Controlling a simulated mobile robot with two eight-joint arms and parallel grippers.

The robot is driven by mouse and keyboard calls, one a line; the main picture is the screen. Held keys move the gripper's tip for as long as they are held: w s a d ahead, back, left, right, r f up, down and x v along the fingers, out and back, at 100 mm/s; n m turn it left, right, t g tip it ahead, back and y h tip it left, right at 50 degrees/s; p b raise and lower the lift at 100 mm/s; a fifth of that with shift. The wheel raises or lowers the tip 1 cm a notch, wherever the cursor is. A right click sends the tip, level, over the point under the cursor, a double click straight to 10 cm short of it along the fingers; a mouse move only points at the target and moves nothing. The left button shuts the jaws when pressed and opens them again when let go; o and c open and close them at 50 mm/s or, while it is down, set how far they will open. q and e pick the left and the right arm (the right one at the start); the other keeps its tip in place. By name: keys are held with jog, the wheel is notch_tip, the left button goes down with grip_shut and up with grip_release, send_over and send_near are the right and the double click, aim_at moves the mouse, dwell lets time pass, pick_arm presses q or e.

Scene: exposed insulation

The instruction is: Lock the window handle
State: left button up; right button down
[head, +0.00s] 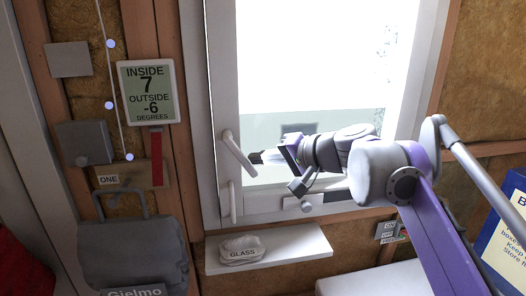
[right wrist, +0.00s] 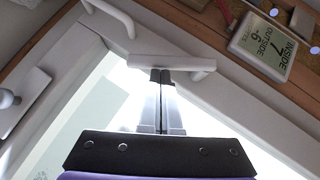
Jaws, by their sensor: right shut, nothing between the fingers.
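The white window handle (head: 237,153) is on the left side of the window frame, tilted diagonally, its lower end toward the glass. It also shows in the right wrist view (right wrist: 180,66), crossing just beyond my fingertips. My right gripper (head: 254,157) is shut and empty, its tips beside the handle's lower part. In the right wrist view the closed fingertips (right wrist: 160,76) meet the handle's edge; I cannot tell whether they touch it. A second white handle (head: 232,202) stands upright lower on the frame. My left gripper is not in view.
A temperature display (head: 148,91) hangs on the left wall. A grey bag (head: 135,250) hangs at lower left.

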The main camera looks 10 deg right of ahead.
jog(key=shift+a+f+m+t+y, duration=0.4)
jog(key=shift+a+f+m+y, duration=0.15)
jog(key=shift+f+m+y, duration=0.3)
jog(key=shift+a+f+m+t+y, duration=0.55)
jog(key=shift+a+m+t+y, duration=0.15)
jog(key=shift+a+m+y, duration=0.3)
jog(key=shift+d, duration=0.1)
jog(key=v, duration=1)
jog(key=s+a+f+n+g+h, duration=0.25)
jog(key=s+f, duration=0.25)
jog(key=f, duration=0.5)
jog(key=s+a+f+n+g+h, duration=0.1)
jog(key=s+a+f+g+h, duration=0.3)
jog(key=f, duration=0.6)
jog(key=s+d+f+n+h, duration=0.2)
jog(key=s+f, duration=0.4)
jog(key=f, duration=0.3)
jog(key=s+d+f+n+h, duration=0.3)
jog(key=s+d+f, duration=0.3)
jog(key=f, duration=0.3)
jog(key=shift+s+d+f+n+g+h+b, duration=0.3)
jog(key=shift+d+g+h, duration=0.05)
jog(key=shift+d+h, duration=0.35)
